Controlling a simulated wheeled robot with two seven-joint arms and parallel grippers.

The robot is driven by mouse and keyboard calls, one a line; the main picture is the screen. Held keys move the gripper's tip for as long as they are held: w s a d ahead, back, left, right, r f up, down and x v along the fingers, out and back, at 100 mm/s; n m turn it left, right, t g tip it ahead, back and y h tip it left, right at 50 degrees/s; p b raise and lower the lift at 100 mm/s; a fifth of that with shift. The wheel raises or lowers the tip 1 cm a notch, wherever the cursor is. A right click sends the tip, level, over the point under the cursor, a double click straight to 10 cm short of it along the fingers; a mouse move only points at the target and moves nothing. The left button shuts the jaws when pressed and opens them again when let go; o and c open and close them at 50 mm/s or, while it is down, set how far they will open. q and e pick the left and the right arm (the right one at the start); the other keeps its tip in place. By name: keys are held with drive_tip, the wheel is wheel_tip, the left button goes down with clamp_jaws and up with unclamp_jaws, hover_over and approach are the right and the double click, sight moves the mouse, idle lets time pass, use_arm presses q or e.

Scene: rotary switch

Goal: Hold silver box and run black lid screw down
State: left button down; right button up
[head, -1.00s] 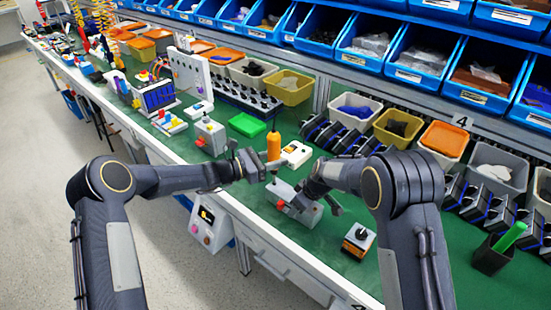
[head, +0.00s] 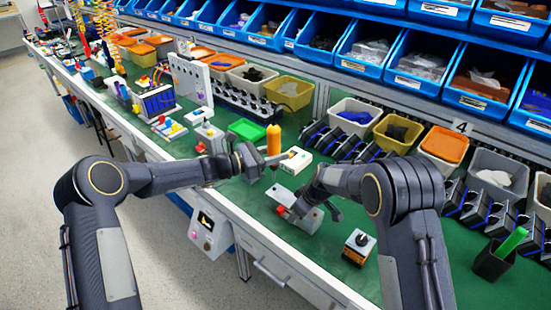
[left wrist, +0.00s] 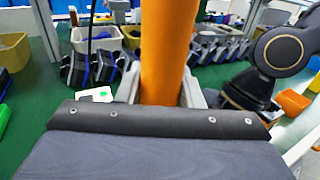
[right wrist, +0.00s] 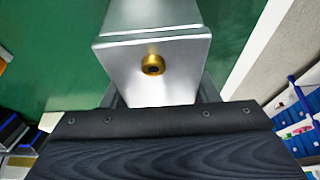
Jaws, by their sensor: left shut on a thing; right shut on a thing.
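My left gripper (head: 262,162) is shut on an orange-handled screwdriver (head: 273,139), held upright with its shaft pointing down. The orange handle (left wrist: 167,45) fills the middle of the left wrist view between the fingers. My right gripper (head: 304,198) is shut on the silver box (head: 309,218), low over the green bench top. In the right wrist view the box (right wrist: 155,75) shows a brass round fitting (right wrist: 153,64) on its near face. A small red part (head: 281,211) shows at the box's left end. I cannot make out the black lid; the screwdriver tip appears apart from the box.

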use_arm(q)
drive_tip(key=shift+r, duration=0.2)
use_arm(e)
drive_tip(key=o, duration=1.5)
drive_tip(key=shift+r, duration=0.1)
